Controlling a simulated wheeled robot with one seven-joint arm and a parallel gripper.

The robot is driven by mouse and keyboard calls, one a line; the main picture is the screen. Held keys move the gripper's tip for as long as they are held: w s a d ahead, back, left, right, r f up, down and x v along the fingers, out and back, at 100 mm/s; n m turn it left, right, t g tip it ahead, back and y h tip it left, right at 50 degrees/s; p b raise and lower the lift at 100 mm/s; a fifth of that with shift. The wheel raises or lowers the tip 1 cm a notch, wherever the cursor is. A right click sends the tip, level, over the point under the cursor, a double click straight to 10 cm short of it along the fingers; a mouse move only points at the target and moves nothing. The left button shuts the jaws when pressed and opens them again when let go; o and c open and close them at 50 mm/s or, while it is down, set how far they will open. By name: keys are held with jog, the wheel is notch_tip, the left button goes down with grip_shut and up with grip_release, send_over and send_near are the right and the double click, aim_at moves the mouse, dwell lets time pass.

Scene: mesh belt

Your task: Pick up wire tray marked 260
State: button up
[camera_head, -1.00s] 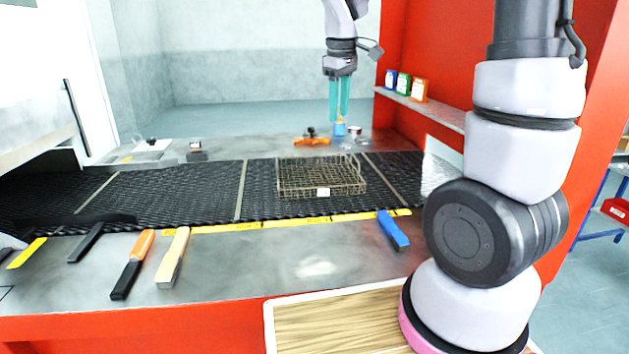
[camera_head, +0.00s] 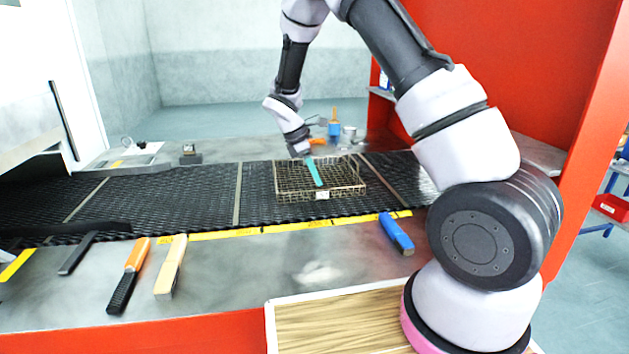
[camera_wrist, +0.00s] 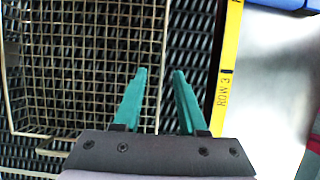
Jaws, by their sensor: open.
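The wire tray (camera_head: 340,190) is a shallow brown mesh basket lying on the black mesh belt. It has a small white tag (camera_head: 322,195) on its front side, too small to read. My gripper (camera_head: 319,185) has teal fingers and shows in front of the tray's mesh in the head view.
The black belt (camera_head: 205,195) runs across the steel table, with a yellow strip (camera_head: 235,232) along its front edge. A blue-handled tool (camera_head: 396,233), an orange-handled brush (camera_head: 128,275) and a wooden-handled tool (camera_head: 171,266) lie in front. A red panel (camera_head: 480,50) stands at the right.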

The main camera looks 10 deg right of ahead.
jog(key=x, duration=0.5)
jog(key=shift+s+d+f, duration=0.15)
jog(key=shift+d+f, duration=0.1)
grip_shut()
dwell(1.3)
